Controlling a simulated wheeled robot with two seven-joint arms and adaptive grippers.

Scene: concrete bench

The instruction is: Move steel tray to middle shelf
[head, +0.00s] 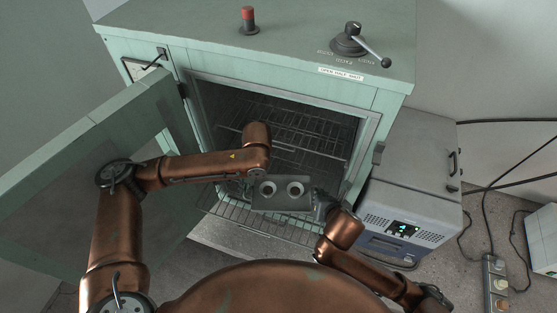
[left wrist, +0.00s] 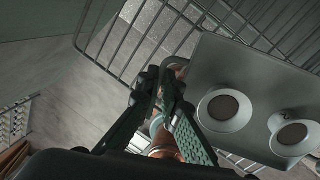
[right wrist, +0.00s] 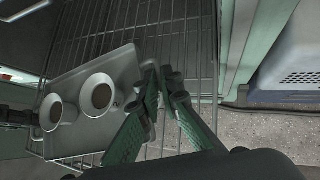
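The grey steel tray (head: 282,207) carries two pale cups with brown contents, left cup (head: 268,188) and right cup (head: 296,188). It is at the mouth of the open green oven, over a wire rack (head: 245,229) that sticks out in front. My left gripper (left wrist: 165,75) is at the tray's left edge, its fingertips close together on the rim; my arm hides most of it in the head view. My right gripper (right wrist: 161,72) is at the right edge, fingertips close together on the rim. The exact finger contact is partly hidden. More wire shelves (head: 290,125) show inside the oven.
The oven door (head: 90,165) stands open at the left, close to my left arm. The oven's right frame (head: 366,145) is near my right gripper. A grey-blue unit (head: 410,165) stands to the right, with cables and a power strip (head: 496,285) on the floor.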

